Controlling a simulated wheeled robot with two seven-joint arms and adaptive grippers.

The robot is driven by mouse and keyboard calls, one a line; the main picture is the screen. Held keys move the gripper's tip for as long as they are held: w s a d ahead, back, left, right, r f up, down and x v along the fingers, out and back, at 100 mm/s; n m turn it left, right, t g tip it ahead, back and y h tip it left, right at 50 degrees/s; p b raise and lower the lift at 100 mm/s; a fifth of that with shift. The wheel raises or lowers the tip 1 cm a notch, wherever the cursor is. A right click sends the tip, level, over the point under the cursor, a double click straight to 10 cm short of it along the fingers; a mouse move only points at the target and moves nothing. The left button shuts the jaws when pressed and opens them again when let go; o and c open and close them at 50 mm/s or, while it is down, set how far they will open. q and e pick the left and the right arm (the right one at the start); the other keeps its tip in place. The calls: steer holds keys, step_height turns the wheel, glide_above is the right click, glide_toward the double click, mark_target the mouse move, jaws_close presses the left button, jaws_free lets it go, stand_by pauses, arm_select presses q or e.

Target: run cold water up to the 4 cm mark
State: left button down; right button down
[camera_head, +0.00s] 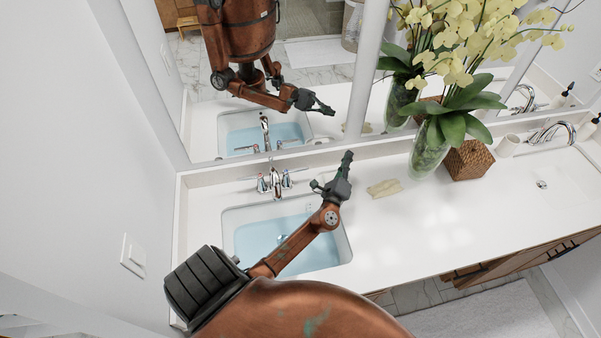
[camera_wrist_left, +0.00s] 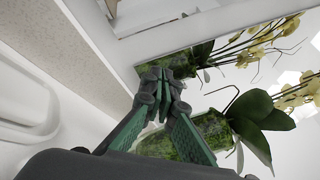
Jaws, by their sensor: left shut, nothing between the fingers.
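The near sink basin (camera_head: 229,240) is a white rectangle set in the counter, with pale blue water (camera_head: 262,237) across it and a dark drain visible below. A chrome faucet (camera_head: 275,182) stands behind it, with a handle on the left (camera_head: 262,184) and a handle on the right (camera_head: 287,179). No stream or depth mark can be made out. My left gripper (camera_head: 347,158) is shut and empty, right of the right handle and apart from it. My left arm crosses the basin's right side. The wrist view shows the shut fingers (camera_wrist_left: 163,80). My right gripper is out of view.
A glass vase (camera_head: 428,150) with yellow orchids stands right of my left gripper, beside a brown woven box (camera_head: 469,160). A folded beige cloth (camera_head: 384,188) lies on the counter (camera_head: 415,235). A mirror (camera_head: 300,60) rises behind. The counter's front right is clear.

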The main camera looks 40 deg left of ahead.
arm_select(q)
steer(key=w+d+r+m+h, duration=0.4)
steer(key=w+d+m+h, duration=0.35)
steer(key=m, duration=0.55)
steer(key=m+g+y+b, duration=0.25)
steer(key=m+g, duration=1.25)
steer(key=m, duration=1.4)
glide_above(296, 171)
steer(key=w+d+p, duration=0.1)
steer(key=w+d, duration=0.1)
steer(key=d, duration=0.1)
steer(key=f, duration=0.1)
steer(key=p+x, duration=0.1)
steer(key=x, duration=0.9)
steer(key=shift+a+p, duration=0.3)
steer(key=shift+p, duration=0.1)
steer(key=shift+s+f, duration=0.1)
